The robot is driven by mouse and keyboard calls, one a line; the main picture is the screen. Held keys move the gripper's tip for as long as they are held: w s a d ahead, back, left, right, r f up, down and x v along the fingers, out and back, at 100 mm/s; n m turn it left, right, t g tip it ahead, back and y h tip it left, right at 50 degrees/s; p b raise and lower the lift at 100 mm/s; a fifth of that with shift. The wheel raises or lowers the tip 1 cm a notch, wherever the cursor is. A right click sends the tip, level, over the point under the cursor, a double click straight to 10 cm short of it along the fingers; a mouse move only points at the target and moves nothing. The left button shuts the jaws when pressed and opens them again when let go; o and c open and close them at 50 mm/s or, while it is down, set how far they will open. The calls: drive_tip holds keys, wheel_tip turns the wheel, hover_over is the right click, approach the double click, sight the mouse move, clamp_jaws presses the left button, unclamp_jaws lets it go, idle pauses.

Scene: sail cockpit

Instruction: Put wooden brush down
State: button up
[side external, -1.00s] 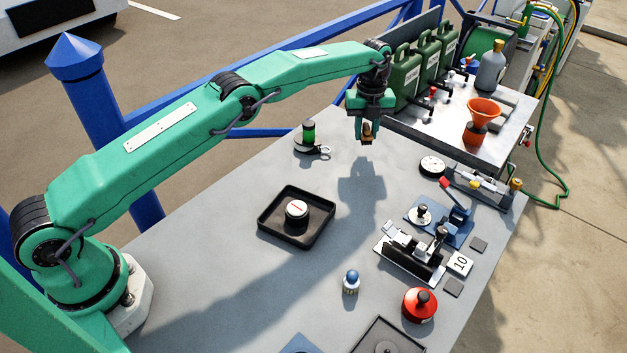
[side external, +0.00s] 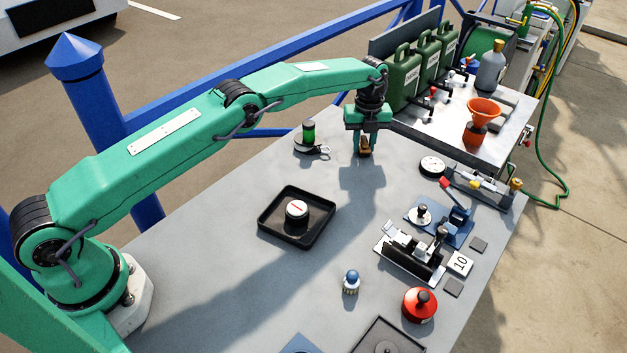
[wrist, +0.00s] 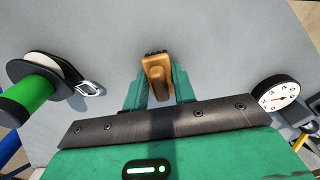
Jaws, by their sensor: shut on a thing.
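The wooden brush (wrist: 157,78) is a small brown block with dark bristles at its far end in the wrist view. My gripper (side external: 364,150) is shut on it and points down over the far part of the grey table (side external: 230,250). In the side external view the brush (side external: 365,146) shows between the fingertips, low and close to the table top. I cannot tell whether it touches the table. In the wrist view the green fingers (wrist: 158,92) stand on either side of the brush.
A green-and-black spool with a metal clip (side external: 309,138) lies left of my gripper. A round white dial (side external: 432,166) lies to the right. A black tray (side external: 297,217) with a round piece sits nearer. Green cans (side external: 404,78) stand behind. The table around the gripper is clear.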

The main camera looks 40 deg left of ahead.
sight(365, 138)
drive_tip(key=shift+f, duration=0.1)
drive_tip(key=o, duration=1)
drive_tip(key=shift+r, duration=3.9)
